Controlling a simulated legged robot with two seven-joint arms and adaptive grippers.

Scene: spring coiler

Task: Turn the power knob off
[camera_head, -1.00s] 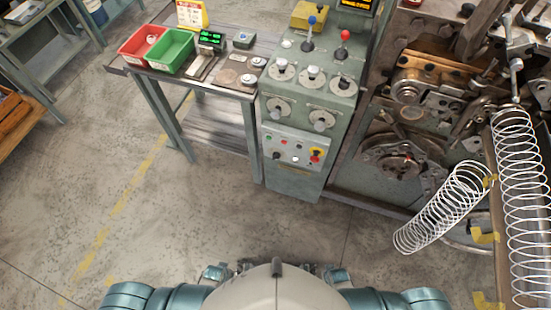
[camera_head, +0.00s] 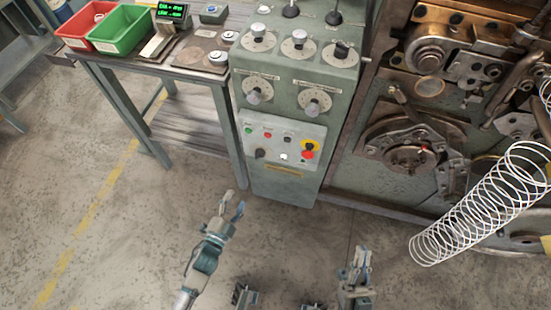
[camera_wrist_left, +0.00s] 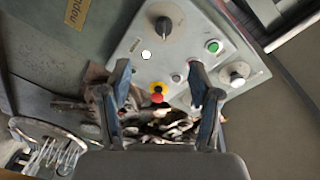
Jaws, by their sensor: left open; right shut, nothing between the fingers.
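The panel (camera_head: 273,141) on the green cabinet front carries a black knob (camera_head: 260,154) at its lower left, which I take to be the power knob. In the left wrist view this knob (camera_wrist_left: 163,25) shows near the top, beyond the fingertips and touched by neither finger. Its exact setting is hard to read. My left gripper (camera_head: 234,202) is open and empty, apart from the cabinet and below-left of the panel in the head view. Its two fingers frame the panel in the left wrist view (camera_wrist_left: 158,68). My right gripper (camera_head: 361,258) is shut and empty, lower right.
Near the knob are a white button (camera_head: 283,156), a green button (camera_head: 248,130) and a red emergency stop on yellow (camera_head: 309,148). Two dials (camera_head: 253,95) sit above. A side table (camera_head: 205,78) with bins stands left; a coiled spring (camera_head: 470,215) hangs right. The floor in front is clear.

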